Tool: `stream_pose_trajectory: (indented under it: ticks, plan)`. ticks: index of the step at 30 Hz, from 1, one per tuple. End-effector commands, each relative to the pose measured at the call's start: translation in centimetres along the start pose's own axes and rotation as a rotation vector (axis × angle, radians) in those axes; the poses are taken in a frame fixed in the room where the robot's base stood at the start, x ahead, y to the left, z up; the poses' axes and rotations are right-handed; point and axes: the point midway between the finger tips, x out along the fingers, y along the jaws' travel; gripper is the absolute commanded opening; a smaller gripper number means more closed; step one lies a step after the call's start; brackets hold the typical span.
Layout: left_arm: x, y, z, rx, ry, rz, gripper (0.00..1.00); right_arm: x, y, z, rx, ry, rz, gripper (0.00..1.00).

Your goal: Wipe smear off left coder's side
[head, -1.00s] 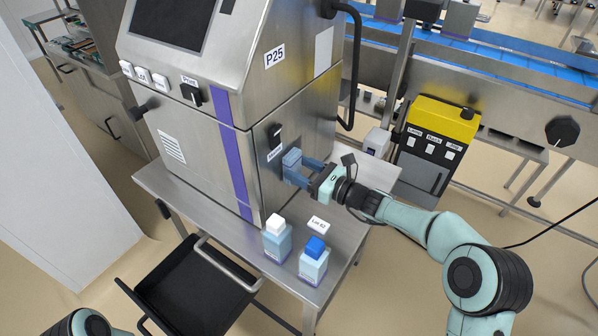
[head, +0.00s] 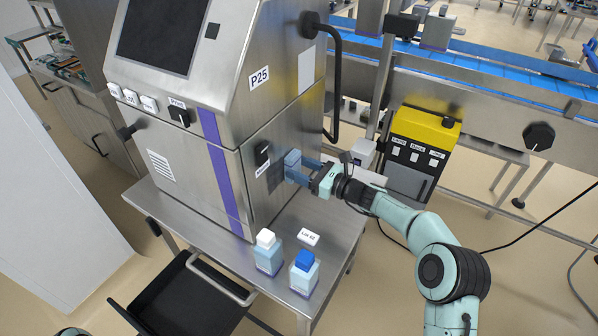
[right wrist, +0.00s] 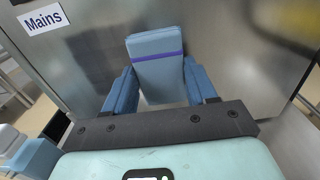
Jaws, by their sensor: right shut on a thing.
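The coder (head: 225,190) is the steel cabinet marked P25, with a purple stripe down its front. My right gripper (head: 300,169) is shut on a light-blue wiping pad (head: 292,160), which is held at the coder's right-facing side. In the right wrist view the pad (right wrist: 157,72) has a purple band and sits between the blue fingers. I cannot tell whether it presses on the steel. A dull dark patch (head: 274,179) shows on that side below the Mains label (head: 262,168); I cannot tell whether it is smear or reflection. My left gripper is out of view.
A white-capped bottle (head: 268,252) and a blue-capped bottle (head: 304,273) stand on the steel table (head: 335,240) near the Lot 52 card (head: 309,237). A black handle (head: 336,85) projects above the pad. A yellow-topped control box (head: 425,130) stands to the right.

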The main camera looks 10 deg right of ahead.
Motion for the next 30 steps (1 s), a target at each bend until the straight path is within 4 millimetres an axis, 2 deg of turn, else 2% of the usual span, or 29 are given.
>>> stream_pose_trajectory:
  ticks: [10,21,30]
  plan:
    - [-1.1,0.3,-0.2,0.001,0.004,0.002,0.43,0.1,0.1,1.6,-0.001,-0.002,0.001,0.32]
    - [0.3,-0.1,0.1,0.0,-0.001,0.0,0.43,0.1,3.0,1.3,0.0,-0.001,0.003,0.32]
    - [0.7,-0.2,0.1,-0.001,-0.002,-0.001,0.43,0.1,4.2,1.4,0.0,-0.002,0.004,0.32]
